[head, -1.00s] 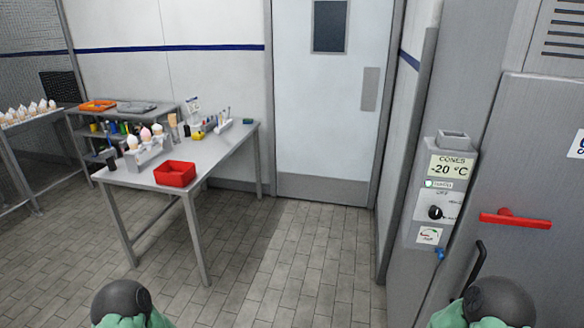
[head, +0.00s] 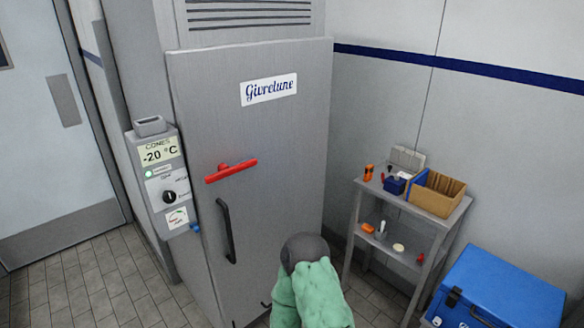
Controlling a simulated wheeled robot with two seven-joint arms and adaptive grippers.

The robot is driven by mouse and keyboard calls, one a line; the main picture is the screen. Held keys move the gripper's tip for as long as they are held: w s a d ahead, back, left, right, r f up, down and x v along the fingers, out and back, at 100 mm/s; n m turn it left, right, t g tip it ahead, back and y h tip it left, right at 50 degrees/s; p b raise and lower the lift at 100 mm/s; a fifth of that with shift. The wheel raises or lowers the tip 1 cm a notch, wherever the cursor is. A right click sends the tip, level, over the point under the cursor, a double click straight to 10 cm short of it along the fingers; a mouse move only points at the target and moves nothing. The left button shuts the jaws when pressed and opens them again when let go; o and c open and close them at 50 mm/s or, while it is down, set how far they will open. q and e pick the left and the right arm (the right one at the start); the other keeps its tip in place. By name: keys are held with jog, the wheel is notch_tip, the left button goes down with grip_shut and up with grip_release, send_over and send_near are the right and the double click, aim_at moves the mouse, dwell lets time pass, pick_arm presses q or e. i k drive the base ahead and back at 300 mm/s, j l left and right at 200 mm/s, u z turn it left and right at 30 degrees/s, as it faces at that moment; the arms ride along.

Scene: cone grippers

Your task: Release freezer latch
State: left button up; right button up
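The freezer (head: 285,160) is a tall grey cabinet with a closed front door and a "Givrelune" label (head: 269,89). A red latch bar (head: 231,171) lies across the door's left part, nearly level with its right end slightly higher. A black curved pull handle (head: 227,231) is below the latch. An arm of mine with a green sleeve and dark round joint comes up at the bottom centre, in front of the door's lower right. No gripper fingers can be made out, and nothing of mine touches the latch.
A control box (head: 160,180) showing -20 °C, with a black knob and a blue part, is left of the door. A grey shelf table (head: 411,211) with a cardboard box (head: 437,194) and a blue cooler (head: 500,290) stand at right. Floor at left is clear.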

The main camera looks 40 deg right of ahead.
aim_at(224, 170)
jog(key=l+z, duration=0.1)
jog(key=z, duration=0.7)
